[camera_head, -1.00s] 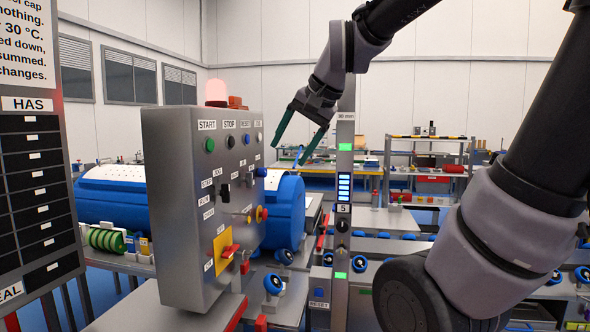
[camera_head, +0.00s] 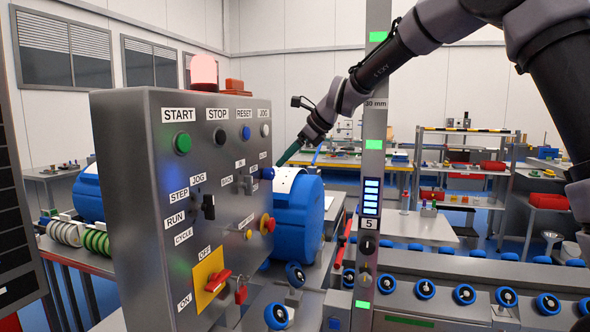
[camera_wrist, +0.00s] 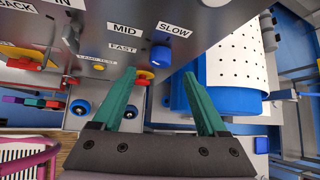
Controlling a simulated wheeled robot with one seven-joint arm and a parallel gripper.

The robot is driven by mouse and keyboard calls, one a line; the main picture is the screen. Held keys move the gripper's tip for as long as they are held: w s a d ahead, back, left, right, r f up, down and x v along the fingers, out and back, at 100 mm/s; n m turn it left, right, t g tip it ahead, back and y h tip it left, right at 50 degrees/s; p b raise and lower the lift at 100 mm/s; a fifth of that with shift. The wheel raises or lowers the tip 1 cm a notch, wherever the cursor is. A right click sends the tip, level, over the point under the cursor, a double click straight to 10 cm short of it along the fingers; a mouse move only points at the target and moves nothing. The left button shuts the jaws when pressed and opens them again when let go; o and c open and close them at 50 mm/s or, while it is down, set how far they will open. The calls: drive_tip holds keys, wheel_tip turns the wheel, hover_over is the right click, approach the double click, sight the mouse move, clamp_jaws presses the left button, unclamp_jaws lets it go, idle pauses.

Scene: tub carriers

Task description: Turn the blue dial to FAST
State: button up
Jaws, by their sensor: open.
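The blue dial (camera_wrist: 161,56) sits on the grey panel with the labels MID, SLOW and FAST near it in the wrist view. In the head view the dial (camera_head: 267,173) is at the panel's right edge. My gripper (camera_wrist: 159,75) is open, its two green fingers pointing at the panel with the dial between and just beyond their tips. In the head view my gripper (camera_head: 298,152) is close to the dial; no contact is visible.
The grey control panel (camera_head: 150,250) carries several buttons, a yellow-backed red switch (camera_head: 212,281) and a red-yellow knob (camera_head: 266,223). A blue drum (camera_head: 300,215) stands behind it at right. A grey post (camera_head: 370,160) stands right of the panel.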

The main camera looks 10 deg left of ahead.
sight(273, 170)
drive_tip(key=x, duration=0.7)
drive_tip(key=shift+w+a+f, duration=0.15)
drive_tip(key=shift+a+f, duration=0.05)
clamp_jaws()
